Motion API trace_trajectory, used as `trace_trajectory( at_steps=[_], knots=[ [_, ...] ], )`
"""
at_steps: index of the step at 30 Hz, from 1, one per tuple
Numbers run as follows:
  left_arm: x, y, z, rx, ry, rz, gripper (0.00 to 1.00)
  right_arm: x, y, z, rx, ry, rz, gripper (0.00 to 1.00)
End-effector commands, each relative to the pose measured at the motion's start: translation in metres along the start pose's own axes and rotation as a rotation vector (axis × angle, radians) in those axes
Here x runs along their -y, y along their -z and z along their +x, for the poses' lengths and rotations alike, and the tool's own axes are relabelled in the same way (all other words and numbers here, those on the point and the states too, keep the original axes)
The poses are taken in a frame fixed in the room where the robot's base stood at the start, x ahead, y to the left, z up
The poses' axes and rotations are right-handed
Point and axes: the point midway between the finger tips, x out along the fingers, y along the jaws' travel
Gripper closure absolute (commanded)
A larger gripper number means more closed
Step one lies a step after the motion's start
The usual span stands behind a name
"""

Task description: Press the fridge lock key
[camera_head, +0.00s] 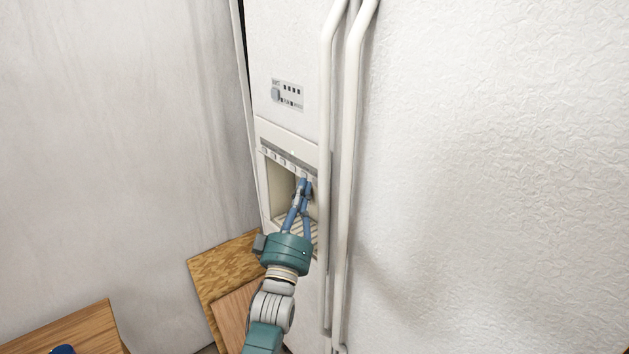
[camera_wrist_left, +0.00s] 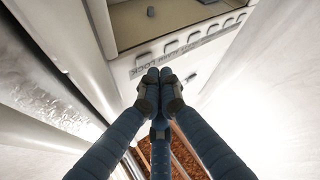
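The white fridge (camera_head: 284,50) has a dispenser recess with a row of small keys (camera_head: 284,162) along its top edge. In the left wrist view the keys (camera_wrist_left: 193,37) run along a light panel with printed lettering, and the word "LOCK" (camera_wrist_left: 144,70) reads near the fingertips. The key nearest that word (camera_wrist_left: 142,59) is just beyond the fingertips. My left gripper (camera_head: 304,184) has its blue fingers together at the right end of the row; it also shows in the left wrist view (camera_wrist_left: 158,76). Nothing shows between the fingers. I cannot tell whether they touch a key.
Two long vertical handles (camera_head: 352,150) stand close to the right of the dispenser. A small control panel (camera_head: 288,94) is above it. Wooden boards (camera_head: 222,268) are low on the left, and a wooden surface (camera_head: 75,330) is at the lower left corner.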

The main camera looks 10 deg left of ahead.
Motion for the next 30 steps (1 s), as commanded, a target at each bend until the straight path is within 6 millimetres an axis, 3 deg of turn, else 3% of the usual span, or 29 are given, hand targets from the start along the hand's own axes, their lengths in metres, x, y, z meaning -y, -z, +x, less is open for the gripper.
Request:
trace_trajectory(
  at_steps=[11, 30],
  knots=[
    [0.002, 0.003, -0.003, 0.002, 0.001, 0.003, 1.0, 0.0, 0.0, -0.004, 0.0, 0.0, 0.0, 0.6],
    [0.017, 0.041, -0.043, 0.003, 0.0, 0.003, 1.0, -0.001, 0.003, -0.033, 0.0, 0.0, 0.0, 0.6]
  ],
)
